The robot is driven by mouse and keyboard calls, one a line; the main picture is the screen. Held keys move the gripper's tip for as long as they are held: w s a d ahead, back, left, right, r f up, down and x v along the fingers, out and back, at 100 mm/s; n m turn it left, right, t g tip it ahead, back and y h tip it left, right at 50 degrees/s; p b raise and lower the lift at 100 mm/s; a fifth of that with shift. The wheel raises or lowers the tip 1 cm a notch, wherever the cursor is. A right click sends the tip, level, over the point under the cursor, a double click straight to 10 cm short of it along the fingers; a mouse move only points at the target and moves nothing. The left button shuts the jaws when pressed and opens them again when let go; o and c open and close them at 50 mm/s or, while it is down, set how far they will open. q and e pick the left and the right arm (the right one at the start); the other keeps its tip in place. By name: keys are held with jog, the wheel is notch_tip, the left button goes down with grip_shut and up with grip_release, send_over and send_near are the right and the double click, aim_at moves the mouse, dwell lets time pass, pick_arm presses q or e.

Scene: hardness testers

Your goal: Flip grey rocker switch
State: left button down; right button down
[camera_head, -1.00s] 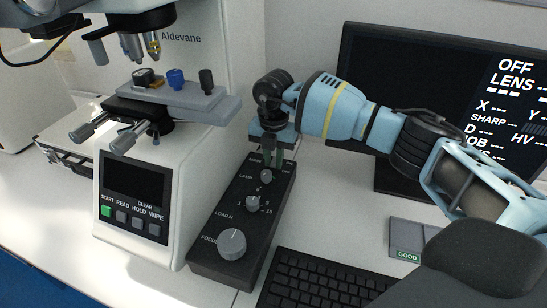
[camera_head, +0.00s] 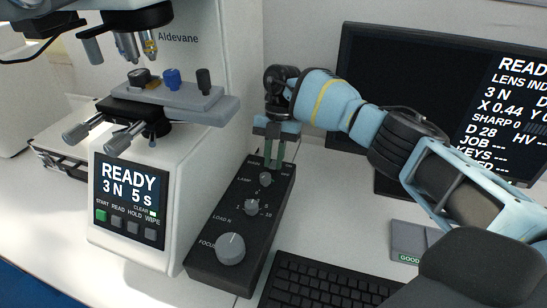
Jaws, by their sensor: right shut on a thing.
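The black control box (camera_head: 206,258) stands right of the white tester. The labels at its far end show where the rocker switch sits, but my right gripper's fingers hide the switch itself. My right gripper (camera_head: 274,163) points down at that far end, its two greenish fingers shut on the switch spot. The tester's screen (camera_head: 131,190) is lit and reads READY, 3 N, 5 s. My left gripper is not in view.
The tester (camera_head: 190,130) stands close on the left, a monitor (camera_head: 372,85) behind on the right, and a keyboard (camera_head: 320,285) in front.

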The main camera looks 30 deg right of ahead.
jog(key=c, duration=1.3)
grip_release()
jog(key=shift+b+v, duration=0.6)
jog(key=shift+v, duration=3.3)
